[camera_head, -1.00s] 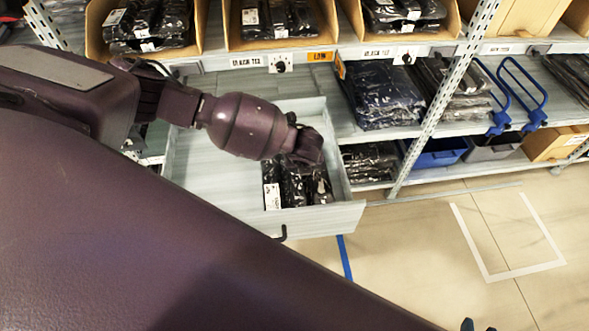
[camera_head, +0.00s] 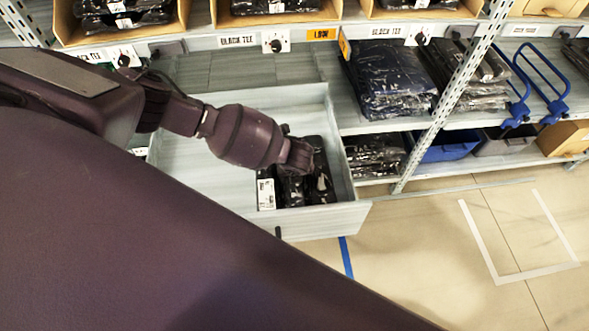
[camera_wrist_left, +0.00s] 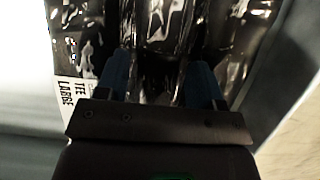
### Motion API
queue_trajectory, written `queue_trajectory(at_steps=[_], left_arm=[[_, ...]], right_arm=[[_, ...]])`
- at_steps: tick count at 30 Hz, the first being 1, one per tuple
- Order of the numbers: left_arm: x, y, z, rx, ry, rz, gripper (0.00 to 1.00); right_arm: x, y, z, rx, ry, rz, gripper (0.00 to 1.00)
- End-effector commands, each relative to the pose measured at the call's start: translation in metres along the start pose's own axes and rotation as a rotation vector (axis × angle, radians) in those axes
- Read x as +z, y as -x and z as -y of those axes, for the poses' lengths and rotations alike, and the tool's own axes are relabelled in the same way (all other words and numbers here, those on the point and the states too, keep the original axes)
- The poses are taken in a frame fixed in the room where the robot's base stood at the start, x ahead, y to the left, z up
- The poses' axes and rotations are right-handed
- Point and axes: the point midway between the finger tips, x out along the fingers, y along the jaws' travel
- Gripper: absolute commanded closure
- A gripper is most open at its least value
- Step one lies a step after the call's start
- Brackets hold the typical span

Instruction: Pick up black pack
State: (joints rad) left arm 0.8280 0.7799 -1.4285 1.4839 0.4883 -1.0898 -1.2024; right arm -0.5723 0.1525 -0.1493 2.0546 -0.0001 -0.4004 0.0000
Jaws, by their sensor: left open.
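Several black packs (camera_head: 291,190) in shiny clear film lie side by side in the right part of an open pale drawer (camera_head: 215,185). One has a white label, which reads "TEE LARGE" in the left wrist view (camera_wrist_left: 72,95). My left gripper (camera_wrist_left: 158,85) points down over the packs, its two blue fingers apart on either side of a middle black pack (camera_wrist_left: 158,50). I cannot tell how deep the fingers reach. In the head view my wrist hides the gripper and part of the packs. My right gripper is not in view.
Shelf bins with black packs (camera_head: 275,8) stand above the drawer. Dark bagged garments (camera_head: 388,78) and a blue bin (camera_head: 447,146) are on the shelves to the right. The drawer's left part is empty. A metal upright (camera_head: 450,100) stands right of the drawer.

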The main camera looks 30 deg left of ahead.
Motion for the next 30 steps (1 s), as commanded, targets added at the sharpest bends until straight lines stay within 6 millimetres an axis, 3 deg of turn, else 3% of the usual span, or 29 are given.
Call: queue_trajectory(at_steps=[3, 11, 20, 30], left_arm=[[-0.002, -0.011, 0.0, 0.001, -0.001, -0.002, 0.38], [0.0, -0.012, 0.0, 0.0, 0.0, 0.0, 0.38], [0.0, -0.012, 0.0, 0.0, 0.0, 0.0, 0.8], [0.004, -0.005, 0.0, -0.002, 0.001, 0.002, 0.8]], right_arm=[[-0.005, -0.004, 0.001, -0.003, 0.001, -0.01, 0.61], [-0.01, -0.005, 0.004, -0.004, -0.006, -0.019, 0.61], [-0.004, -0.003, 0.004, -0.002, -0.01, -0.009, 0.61], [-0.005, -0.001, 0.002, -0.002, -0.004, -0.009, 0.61]])
